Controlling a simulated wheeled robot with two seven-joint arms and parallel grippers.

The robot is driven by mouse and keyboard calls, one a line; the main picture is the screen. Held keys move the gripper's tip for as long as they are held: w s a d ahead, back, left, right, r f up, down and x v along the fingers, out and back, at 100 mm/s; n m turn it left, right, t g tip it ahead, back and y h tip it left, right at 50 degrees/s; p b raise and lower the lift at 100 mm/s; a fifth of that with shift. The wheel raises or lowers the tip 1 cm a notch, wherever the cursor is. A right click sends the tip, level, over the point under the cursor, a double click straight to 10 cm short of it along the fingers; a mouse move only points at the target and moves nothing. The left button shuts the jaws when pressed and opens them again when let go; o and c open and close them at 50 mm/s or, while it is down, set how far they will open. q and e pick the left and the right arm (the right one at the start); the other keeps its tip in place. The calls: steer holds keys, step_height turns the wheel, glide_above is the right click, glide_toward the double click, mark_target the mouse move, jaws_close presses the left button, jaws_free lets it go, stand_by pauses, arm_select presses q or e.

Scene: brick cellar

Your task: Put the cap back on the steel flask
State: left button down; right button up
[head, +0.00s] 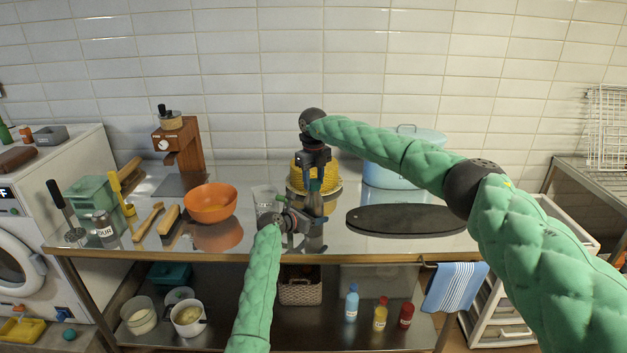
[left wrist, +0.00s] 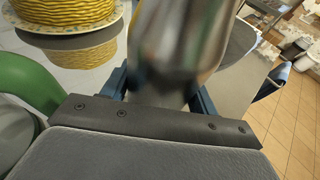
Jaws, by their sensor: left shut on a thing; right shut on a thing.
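The steel flask (head: 313,206) stands upright near the middle of the table's front part. My left gripper (head: 310,226) is shut on its body from the left. In the left wrist view the shiny, blurred flask (left wrist: 178,45) rises between the blue fingers of my left gripper (left wrist: 160,92). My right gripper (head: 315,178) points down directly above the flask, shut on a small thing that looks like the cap. The cap is mostly hidden by the fingers. I cannot tell whether it touches the flask's mouth.
A yellow ribbed cake on a plate (head: 335,186) stands close behind the flask. A clear glass (head: 264,199) and an orange bowl (head: 210,201) are to the left. A dark oval board (head: 405,220) lies to the right, before a pale blue pot (head: 385,178).

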steer(key=m, duration=2.1)
steer(key=shift+w, duration=0.1)
arm_select(q)
steer(key=shift+d, duration=0.1)
arm_select(e)
steer(key=m, duration=0.4)
steer(key=shift+d+m, duration=0.1)
steer(key=shift+m, duration=0.2)
steer(key=m, duration=0.4)
steer(key=o, duration=1)
step_height(320, 180, up, 12)
steer(key=shift+f, duration=0.1)
